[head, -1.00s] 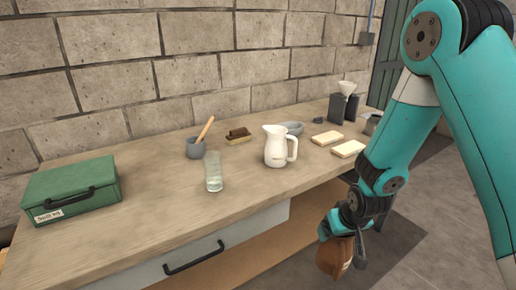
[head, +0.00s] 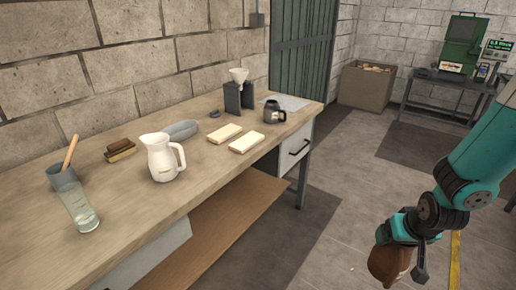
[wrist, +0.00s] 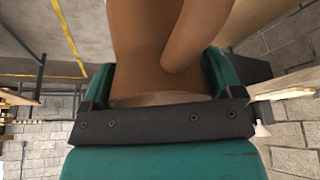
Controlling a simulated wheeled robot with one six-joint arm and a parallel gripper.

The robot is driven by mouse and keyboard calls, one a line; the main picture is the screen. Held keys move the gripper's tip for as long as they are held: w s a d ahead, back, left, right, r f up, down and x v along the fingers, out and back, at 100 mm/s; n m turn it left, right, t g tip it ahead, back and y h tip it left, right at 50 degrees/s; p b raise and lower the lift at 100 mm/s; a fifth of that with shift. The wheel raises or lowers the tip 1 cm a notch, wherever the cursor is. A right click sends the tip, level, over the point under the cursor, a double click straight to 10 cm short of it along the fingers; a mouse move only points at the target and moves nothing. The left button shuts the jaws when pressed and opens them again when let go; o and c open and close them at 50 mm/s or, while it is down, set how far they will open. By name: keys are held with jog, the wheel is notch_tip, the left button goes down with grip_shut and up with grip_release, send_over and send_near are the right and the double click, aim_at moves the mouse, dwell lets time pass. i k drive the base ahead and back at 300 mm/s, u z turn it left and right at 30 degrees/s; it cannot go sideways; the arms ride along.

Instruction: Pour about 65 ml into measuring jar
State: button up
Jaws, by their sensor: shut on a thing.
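A clear glass jar (head: 80,211), which looks like the measuring jar, stands upright on the bench at the left, with a little pale liquid low in it. A white jug (head: 163,157) with a handle stands on the bench to its right. My gripper (head: 394,244) is at the lower right, out over the floor and well away from the bench. It is shut on a brown vessel (head: 388,264), which also fills the upper middle of the wrist view (wrist: 150,50). The inside of the brown vessel is hidden.
On the bench (head: 120,215) are a grey cup (head: 63,179) with a wooden stick, a brush (head: 120,150), a grey dish (head: 180,131), two pale blocks (head: 246,143), a dark pot (head: 273,112) and a funnel stand (head: 238,95). Open floor lies between the bench and my arm.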

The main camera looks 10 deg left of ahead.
aim_at(74, 198)
jog(key=z, duration=1.1)
jog(key=k, duration=0.95)
jog(key=u, duration=1.9)
jog(key=i, duration=0.4)
jog(key=u, duration=0.05)
